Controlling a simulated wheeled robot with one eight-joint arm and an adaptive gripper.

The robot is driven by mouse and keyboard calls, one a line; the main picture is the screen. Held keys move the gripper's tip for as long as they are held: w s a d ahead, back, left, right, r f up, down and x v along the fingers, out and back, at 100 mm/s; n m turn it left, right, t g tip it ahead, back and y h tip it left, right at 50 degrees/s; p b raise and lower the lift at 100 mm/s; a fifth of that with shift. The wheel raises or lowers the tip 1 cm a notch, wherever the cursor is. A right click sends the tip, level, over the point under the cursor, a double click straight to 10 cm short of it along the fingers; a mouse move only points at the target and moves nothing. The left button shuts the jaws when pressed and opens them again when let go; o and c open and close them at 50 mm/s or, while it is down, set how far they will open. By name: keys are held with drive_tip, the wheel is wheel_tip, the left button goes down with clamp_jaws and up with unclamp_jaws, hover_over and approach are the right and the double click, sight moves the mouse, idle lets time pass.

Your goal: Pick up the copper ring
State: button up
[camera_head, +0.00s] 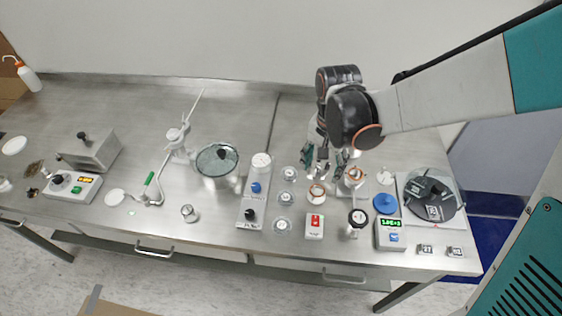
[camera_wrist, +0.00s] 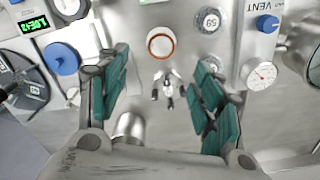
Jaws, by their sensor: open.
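The copper ring (camera_wrist: 161,56) shows in the wrist view as a round copper-coloured rim around a pale centre, lying flat at the upper middle. In the head view the likely same ring (camera_head: 317,187) sits on the bench just in front of my gripper. My gripper (camera_head: 324,158) is open and empty above the bench. In the wrist view the two teal fingers of my gripper (camera_wrist: 163,70) stand wide apart, with the ring between and beyond their tips. A small metal fitting (camera_wrist: 166,88) lies between the fingers in that view. The exact height above the ring is unclear.
Another copper-rimmed piece (camera_head: 354,176) stands close right of my gripper. Several small round dishes (camera_head: 287,174) lie left of the ring, beside the VENT box (camera_head: 252,205). A red-switch box (camera_head: 315,226) is in front. A blue disc (camera_head: 385,204) and green-display meter (camera_head: 391,235) are at right.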

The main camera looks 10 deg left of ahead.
drive_tip(key=shift+w+a+f+b, duration=0.1)
drive_tip(key=shift+f+b, duration=1.45)
drive_tip(key=shift+f, duration=0.95)
drive_tip(key=shift+w+f+b, duration=0.1)
drive_tip(key=shift+f+b, duration=1.4)
drive_tip(key=shift+f, duration=0.95)
drive_tip(key=shift+f, duration=0.25)
drive_tip(key=c, duration=0.8)
